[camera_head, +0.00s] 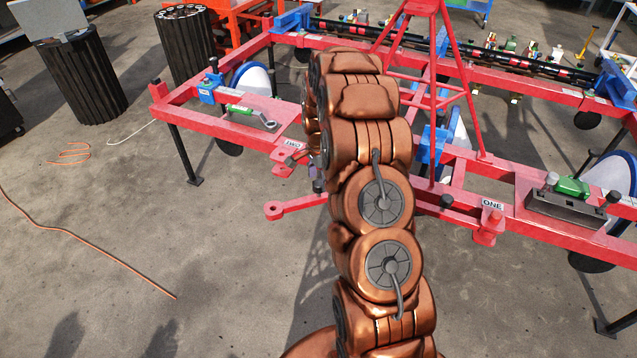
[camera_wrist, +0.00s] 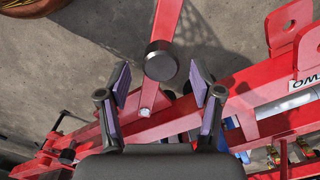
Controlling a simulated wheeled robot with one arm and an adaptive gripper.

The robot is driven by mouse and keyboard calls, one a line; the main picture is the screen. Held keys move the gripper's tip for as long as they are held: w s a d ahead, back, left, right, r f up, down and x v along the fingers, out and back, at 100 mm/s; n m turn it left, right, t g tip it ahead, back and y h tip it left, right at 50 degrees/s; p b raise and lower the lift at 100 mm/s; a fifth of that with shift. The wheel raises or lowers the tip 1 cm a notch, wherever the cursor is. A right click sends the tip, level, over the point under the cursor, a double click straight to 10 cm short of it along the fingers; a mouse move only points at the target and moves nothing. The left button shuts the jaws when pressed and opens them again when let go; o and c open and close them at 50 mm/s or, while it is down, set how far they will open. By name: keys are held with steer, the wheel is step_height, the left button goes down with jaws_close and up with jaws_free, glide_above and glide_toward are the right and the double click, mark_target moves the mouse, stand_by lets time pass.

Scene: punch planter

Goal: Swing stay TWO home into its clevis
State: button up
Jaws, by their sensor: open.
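Stay TWO looks to be the red bar (camera_head: 300,205) with an eye at its left end, swung out below the frame in the head view; my arm hides its other end. In the wrist view a red bar (camera_wrist: 169,18) carries a dark round peg (camera_wrist: 160,65). My gripper (camera_wrist: 160,82) is open, with its two fingers on either side of the peg and visible gaps to both. In the head view my gripper (camera_head: 317,182) is mostly hidden by my arm. The clevis (camera_head: 284,162) sits below the TWO label (camera_head: 292,144); its red lugs (camera_wrist: 290,22) appear at upper right in the wrist view.
The red frame (camera_head: 240,128) stands on dark legs. A green-handled tool (camera_head: 252,115) lies on it. The ONE label (camera_head: 492,204) marks another clevis at right, near a green and grey device (camera_head: 572,190). A red tower (camera_head: 440,80) rises behind my arm. Floor at left is mostly clear, with an orange cable (camera_head: 90,252).

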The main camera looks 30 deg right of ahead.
mark_target(318, 193)
steer(key=shift+f, duration=1.15)
steer(key=shift+c, duration=0.2)
jaws_close()
